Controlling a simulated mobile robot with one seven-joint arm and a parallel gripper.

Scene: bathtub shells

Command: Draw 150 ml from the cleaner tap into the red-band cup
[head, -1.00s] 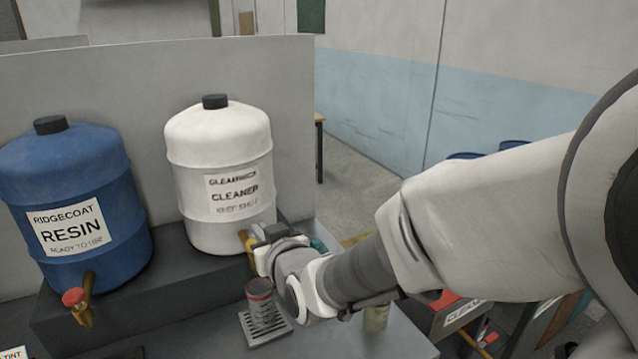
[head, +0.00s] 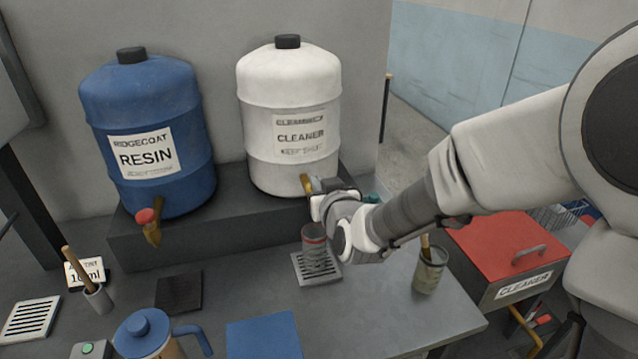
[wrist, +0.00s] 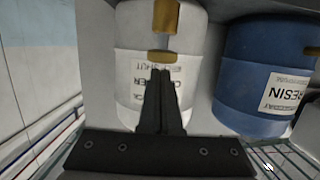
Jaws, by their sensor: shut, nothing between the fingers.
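The white cleaner drum (head: 290,120) stands on a dark shelf, with its brass tap (head: 306,184) low on the front. The tap also shows in the wrist view (wrist: 165,18), just beyond my fingertips. A grey cup with a red band (head: 314,240) stands upright on a slotted drip grate (head: 304,276) below the tap. I cannot see the level inside it. My gripper (wrist: 161,74) is shut and empty, with its fingers pointing at the tap; I cannot tell whether they touch it. In the head view the wrist hides part of the tap area.
The blue resin drum (head: 150,130) with a red-knobbed tap stands left. A blue-lidded jug (head: 150,335), blue mat (head: 264,336) and dark pad (head: 178,291) lie in front. A red-lidded cleaner bin (head: 510,250) is beyond the table edge.

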